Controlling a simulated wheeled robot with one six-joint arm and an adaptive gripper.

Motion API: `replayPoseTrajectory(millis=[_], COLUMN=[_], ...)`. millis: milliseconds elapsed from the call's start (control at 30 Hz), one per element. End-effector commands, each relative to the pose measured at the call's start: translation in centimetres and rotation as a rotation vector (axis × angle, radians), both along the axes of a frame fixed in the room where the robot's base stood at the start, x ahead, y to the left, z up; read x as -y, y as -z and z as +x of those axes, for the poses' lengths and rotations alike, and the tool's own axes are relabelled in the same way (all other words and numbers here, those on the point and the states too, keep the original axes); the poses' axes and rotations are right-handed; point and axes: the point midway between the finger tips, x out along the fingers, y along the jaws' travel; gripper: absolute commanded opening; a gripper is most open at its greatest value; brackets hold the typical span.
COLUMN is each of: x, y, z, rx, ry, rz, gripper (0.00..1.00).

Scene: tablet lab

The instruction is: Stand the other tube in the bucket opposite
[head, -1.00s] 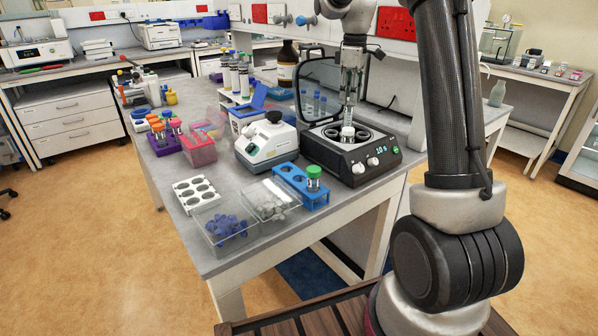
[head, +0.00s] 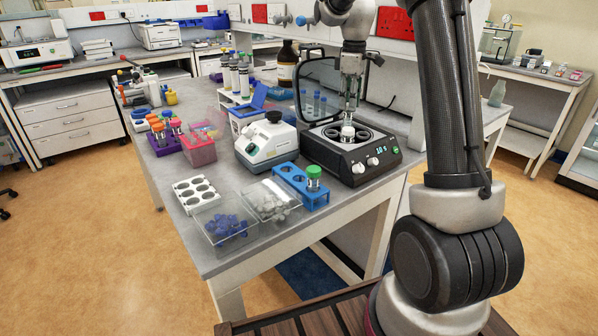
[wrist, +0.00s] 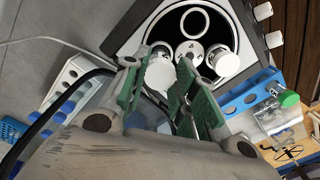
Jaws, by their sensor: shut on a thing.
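My gripper (head: 351,108) points down over the open centrifuge (head: 350,158), with its fingers closed on a white-capped tube (wrist: 160,74). That tube's lower part is hidden from the wrist camera. In the wrist view the green-padded fingers (wrist: 160,92) reach to the rotor's edge. Another white round top (wrist: 225,61) sits across the rotor's hub (wrist: 189,54); I cannot tell whether it is a cap or a bucket. A green-capped tube (head: 314,178) stands upright in the blue rack (head: 291,179), and it also shows in the wrist view (wrist: 287,100).
The centrifuge's raised lid (head: 318,82) stands behind the rotor. A white instrument (head: 265,143) stands left of it. Clear bins of blue (head: 225,226) and pale (head: 270,202) pieces and a white holder (head: 195,193) are at the bench front. Coloured tube racks (head: 180,138) stand farther left.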

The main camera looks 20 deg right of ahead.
Motion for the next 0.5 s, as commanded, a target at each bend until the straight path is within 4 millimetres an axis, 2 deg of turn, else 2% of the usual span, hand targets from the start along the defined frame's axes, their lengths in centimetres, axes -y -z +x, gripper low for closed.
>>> replayPoseTrajectory(millis=[500], x=[-0.01], y=[0.95], z=[-0.04], rx=[0.0], ry=[0.0], rz=[0.0], gripper=[0.12])
